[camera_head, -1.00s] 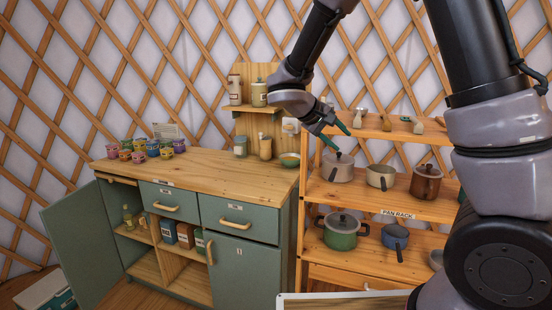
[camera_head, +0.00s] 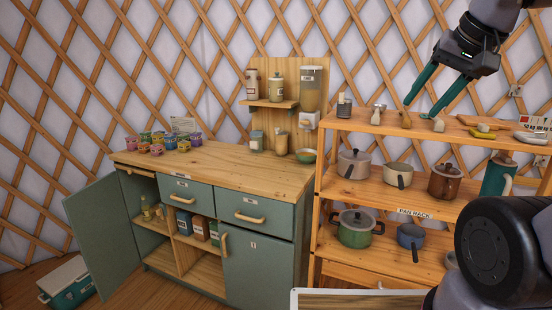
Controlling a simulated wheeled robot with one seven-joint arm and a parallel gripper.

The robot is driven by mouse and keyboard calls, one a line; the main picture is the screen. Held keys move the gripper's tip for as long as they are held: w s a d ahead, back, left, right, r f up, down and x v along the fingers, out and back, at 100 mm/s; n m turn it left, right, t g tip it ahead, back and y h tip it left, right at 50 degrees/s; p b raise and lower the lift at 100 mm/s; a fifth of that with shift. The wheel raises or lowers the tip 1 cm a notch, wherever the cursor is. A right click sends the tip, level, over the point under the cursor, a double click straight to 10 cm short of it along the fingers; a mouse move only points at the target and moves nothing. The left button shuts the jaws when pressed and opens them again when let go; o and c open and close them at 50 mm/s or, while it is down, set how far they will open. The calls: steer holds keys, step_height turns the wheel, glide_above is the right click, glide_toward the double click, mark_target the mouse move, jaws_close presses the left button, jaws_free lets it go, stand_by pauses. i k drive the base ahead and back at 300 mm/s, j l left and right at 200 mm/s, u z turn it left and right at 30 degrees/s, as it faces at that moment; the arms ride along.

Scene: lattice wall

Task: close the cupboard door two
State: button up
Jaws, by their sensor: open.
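The green cupboard (camera_head: 195,290) stands at centre left. Its left door (camera_head: 103,238) is swung wide open, showing its inner face or edge side towards me, with shelves exposed beside it. Its right door (camera_head: 258,268) looks flush with the front, with a wooden handle (camera_head: 224,243) at its left edge. A small label sits on that right door, too small to read surely. My gripper (camera_head: 417,110) is open and empty, its two green fingers pointing down-left in front of the lattice, above the pan rack in the picture and apart from both doors.
The pan rack (camera_head: 402,212) with several pots stands right of the cupboard. Cups and jars stand on the wooden worktop (camera_head: 220,165). A teal-and-white box (camera_head: 68,284) lies on the floor by the open door. A pale board edge (camera_head: 360,300) shows at the bottom.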

mark_target(95, 214)
steer(key=i+j+z, duration=0.1)
steer(key=j, duration=1.2)
steer(key=i+j+z, duration=0.1)
steer(key=j, duration=1.25)
steer(key=i+j+z, duration=0.1)
steer(key=j, duration=1.85)
steer(key=k+j+z, duration=0.15)
steer(key=j, duration=1.1)
steer(key=k+j+z, duration=0.15)
steer(key=j, duration=1.7)
steer(key=i, duration=0.2)
steer(key=k+l+z, duration=0.05)
